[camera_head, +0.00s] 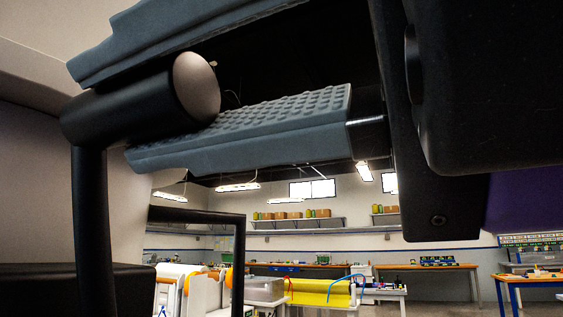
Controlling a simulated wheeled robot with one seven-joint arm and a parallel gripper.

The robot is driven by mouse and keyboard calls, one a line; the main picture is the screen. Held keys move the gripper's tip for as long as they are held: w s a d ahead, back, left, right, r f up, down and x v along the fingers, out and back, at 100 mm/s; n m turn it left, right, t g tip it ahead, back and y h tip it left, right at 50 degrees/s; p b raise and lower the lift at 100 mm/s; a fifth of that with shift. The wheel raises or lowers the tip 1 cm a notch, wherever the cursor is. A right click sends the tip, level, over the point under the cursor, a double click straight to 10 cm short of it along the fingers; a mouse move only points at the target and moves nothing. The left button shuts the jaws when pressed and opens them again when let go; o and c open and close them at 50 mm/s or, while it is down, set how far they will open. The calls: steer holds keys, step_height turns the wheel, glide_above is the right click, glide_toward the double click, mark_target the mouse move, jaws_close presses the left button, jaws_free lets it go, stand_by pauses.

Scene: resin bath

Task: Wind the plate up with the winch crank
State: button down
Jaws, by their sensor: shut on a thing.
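My gripper (108,116) fills the top of the head view, close to the camera. Its two grey, studded fingers are shut on the winch crank handle (125,105), one finger above and one below. The handle is a thick black cylinder with a pale beige round end. A black crank arm (93,235) runs down from its left end and leaves the bottom of the picture. I cannot make out the plate or the winch drum.
A black frame (240,260) stands just right of the crank arm. Behind are tables with a yellow-covered item (320,291) and white equipment. Shelves with boxes (295,214) line the far wall. A blue-legged table (530,281) stands at the right.

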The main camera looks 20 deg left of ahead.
steer(key=shift+s+f+n, duration=0.2)
steer(key=shift+s+n, duration=0.25)
steer(key=shift+s, duration=0.15)
steer(key=shift+s+f+n, duration=0.15)
steer(key=shift+s+n, duration=0.3)
steer(key=shift+s, duration=0.1)
steer(key=c, duration=1.2)
jaws_free()
steer(key=shift+o, duration=0.2)
steer(key=d, duration=0.8)
steer(key=shift+b, duration=0.3)
